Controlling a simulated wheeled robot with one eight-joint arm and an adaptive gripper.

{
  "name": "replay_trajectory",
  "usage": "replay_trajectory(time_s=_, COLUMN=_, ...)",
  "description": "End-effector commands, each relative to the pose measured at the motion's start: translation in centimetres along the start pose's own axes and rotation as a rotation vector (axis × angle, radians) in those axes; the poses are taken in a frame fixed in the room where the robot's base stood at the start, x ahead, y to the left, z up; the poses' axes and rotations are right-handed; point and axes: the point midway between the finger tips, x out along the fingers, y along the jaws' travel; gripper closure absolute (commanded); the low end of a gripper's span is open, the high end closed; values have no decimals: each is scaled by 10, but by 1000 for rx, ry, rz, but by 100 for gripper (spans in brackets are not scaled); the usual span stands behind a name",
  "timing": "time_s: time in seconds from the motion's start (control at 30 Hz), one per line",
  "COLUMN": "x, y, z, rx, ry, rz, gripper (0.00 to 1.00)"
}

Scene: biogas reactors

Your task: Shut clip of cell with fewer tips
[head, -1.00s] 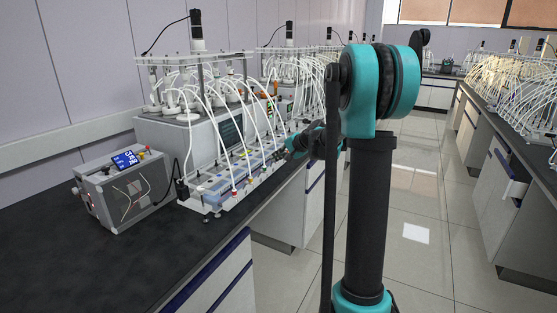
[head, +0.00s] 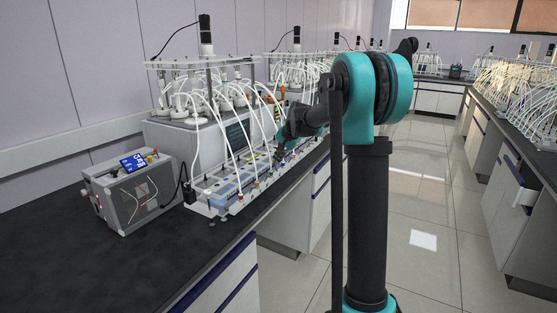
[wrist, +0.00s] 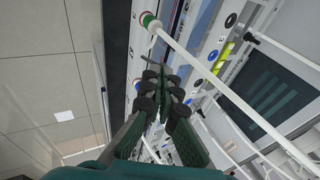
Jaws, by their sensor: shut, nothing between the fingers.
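A long white rack of cells (head: 214,207) runs along the bench front, with white tubes and small coloured fittings along it. My gripper (wrist: 160,72) is shut and empty over this strip, close to a white tube (wrist: 215,78). In the head view my gripper (head: 278,156) is small and dark at the rack's front side. The clips and the tips in each cell are too small or hidden to tell apart.
A grey control box (head: 135,190) with a blue display stands left of the rack. White tubes arch over the rack from the reactors behind. The black bench top (head: 70,240) is bare at front left. Tiled floor (head: 285,270) lies clear beside the bench.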

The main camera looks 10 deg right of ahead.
Motion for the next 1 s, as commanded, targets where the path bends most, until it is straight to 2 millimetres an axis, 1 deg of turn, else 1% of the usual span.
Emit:
replay_trajectory(time_s=0.17, x=-2, y=-1, z=0, rx=0, ry=0, rz=-1, gripper=100)
replay_trajectory(time_s=0.5, x=-13, y=-8, z=-2, rx=-1, ry=0, rz=-2, gripper=100)
replay_trajectory(time_s=0.87, x=-14, y=-8, z=-3, rx=-1, ry=0, rz=-2, gripper=100)
replay_trajectory(time_s=1.0, x=-24, y=-10, z=-4, rx=0, ry=0, rz=-2, gripper=100)
